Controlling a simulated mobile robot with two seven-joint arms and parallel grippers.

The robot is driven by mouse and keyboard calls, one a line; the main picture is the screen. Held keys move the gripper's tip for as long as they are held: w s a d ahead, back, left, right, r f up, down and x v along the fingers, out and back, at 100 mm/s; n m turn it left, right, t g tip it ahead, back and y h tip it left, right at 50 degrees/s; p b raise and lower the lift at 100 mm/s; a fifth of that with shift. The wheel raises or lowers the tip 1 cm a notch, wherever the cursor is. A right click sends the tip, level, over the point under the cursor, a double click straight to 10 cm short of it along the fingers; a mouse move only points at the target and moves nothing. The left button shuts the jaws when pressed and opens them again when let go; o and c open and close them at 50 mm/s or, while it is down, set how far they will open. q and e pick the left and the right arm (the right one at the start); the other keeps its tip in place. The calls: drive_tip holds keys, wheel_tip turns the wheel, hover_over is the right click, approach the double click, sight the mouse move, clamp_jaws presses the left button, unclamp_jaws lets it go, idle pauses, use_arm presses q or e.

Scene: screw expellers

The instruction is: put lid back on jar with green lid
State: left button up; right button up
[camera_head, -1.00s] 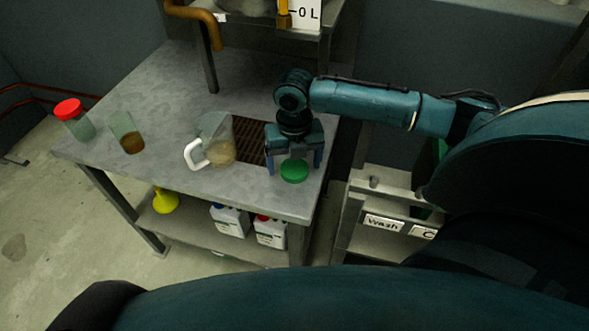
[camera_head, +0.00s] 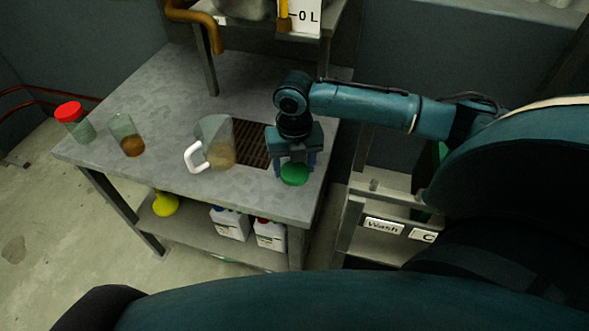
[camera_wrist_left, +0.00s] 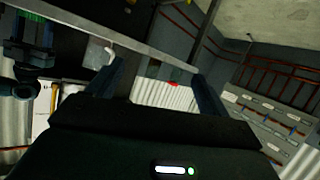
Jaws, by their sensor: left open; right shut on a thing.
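The green lid (camera_head: 294,175) is at the right front of the metal table, between the fingers of my right gripper (camera_head: 294,164). The right gripper points down and is shut on the lid. I cannot tell whether the lid touches the tabletop. An open glass jar (camera_head: 127,136) with brown contents stands at the left of the table, well away from the lid. My left gripper (camera_wrist_left: 158,88) shows only in the left wrist view, with its two fingers apart and nothing between them.
A jar with a red lid (camera_head: 70,112) stands at the far left of the table (camera_head: 170,82). A clear jug (camera_head: 216,140) with a white handle stands between the open jar and my right gripper, beside a dark grate (camera_head: 254,146). A yellow funnel (camera_head: 165,203) and white bottles are on the shelf below.

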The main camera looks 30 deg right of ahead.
sight(294, 169)
drive_tip(key=shift+r, duration=0.3)
use_arm(q)
drive_tip(key=shift+w+d+p, duration=0.3)
drive_tip(key=shift+w+p, duration=0.05)
drive_tip(key=shift+p, duration=0.5)
use_arm(e)
wheel_tip(294, 169, up, 10)
drive_tip(key=shift+f, duration=0.25)
use_arm(q)
drive_tip(key=shift+s+f, duration=0.1)
drive_tip(key=shift+c, duration=0.5)
